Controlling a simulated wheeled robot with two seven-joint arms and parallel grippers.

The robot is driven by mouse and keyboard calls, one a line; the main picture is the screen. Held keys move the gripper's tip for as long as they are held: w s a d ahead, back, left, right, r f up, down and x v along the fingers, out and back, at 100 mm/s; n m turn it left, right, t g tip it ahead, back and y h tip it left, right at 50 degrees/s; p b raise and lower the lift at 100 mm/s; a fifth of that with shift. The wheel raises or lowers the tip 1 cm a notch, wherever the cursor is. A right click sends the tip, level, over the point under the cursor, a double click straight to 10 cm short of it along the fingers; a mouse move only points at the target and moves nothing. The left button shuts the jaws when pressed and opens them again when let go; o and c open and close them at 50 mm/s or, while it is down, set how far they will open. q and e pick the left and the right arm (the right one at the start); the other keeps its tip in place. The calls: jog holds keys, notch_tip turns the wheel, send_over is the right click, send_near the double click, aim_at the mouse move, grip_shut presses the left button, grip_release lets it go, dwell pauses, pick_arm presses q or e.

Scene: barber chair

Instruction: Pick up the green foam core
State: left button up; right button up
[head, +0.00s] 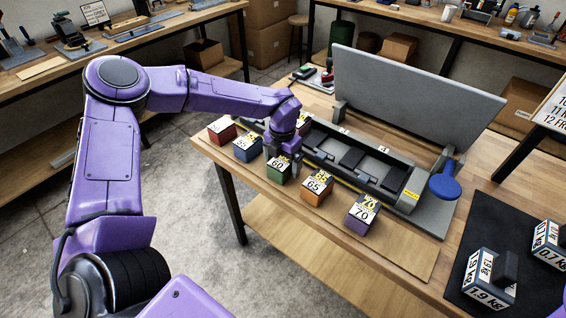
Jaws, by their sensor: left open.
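The green foam core (277,177) is a small cube with a white top marked 60. It sits on the wooden table in a row of coloured cubes. My left gripper (287,160) points down right at the green cube and covers the back right part of its top. The gripper is open. I cannot tell whether its fingers touch the cube or stand just over it. My right gripper is not in view.
A red cube (222,134) and a blue cube (247,150) stand left of the green one, an orange cube (317,195) and a purple cube (362,219) right. Behind them is a grey slotted fixture (410,190) with a raised lid (415,88). Weights rest on a black mat (480,215).

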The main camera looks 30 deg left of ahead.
pick_arm(q)
jog(key=shift+f, duration=0.4)
jog(key=shift+s+r, duration=0.1)
jog(key=shift+s, duration=0.15)
jog(key=shift+c, duration=1.2)
jog(key=c, duration=0.8)
jog(key=shift+c, duration=0.2)
